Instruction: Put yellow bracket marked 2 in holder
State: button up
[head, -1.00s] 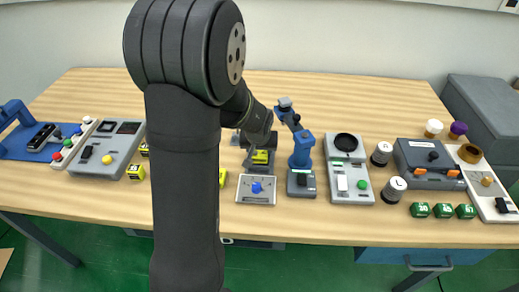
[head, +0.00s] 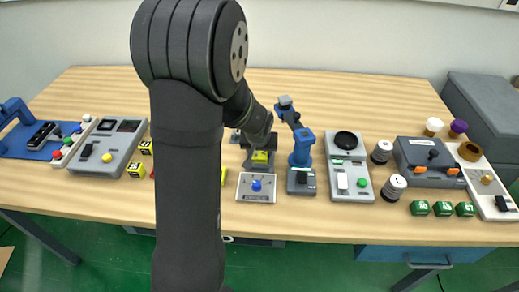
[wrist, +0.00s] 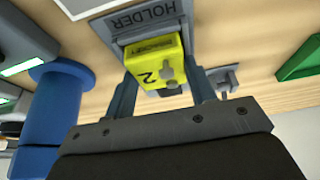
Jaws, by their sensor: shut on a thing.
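The yellow bracket marked 2 (wrist: 158,62) is between my gripper's fingers (wrist: 162,80), with its number facing the wrist camera. My gripper is shut on it. The grey holder (wrist: 150,20), labelled HOLDER, is directly beyond the bracket, and the bracket's far end is at the holder's opening. How deep it sits cannot be told. In the head view the bracket (head: 260,157) shows as a small yellow patch below my gripper (head: 262,146), at the grey holder (head: 258,169). My arm hides part of that area.
A blue post device (head: 302,150) stands close to the right of the holder. A grey panel with a blue knob (head: 256,187) lies in front. Another yellow item (head: 223,176) is partly hidden by my arm. Yellow cubes (head: 136,170) lie to the left.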

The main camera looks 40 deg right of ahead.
jog(key=o, duration=1.8)
jog(key=shift+r, duration=3.5)
jog(key=shift+f, duration=0.1)
jog(key=shift+f, duration=3.45)
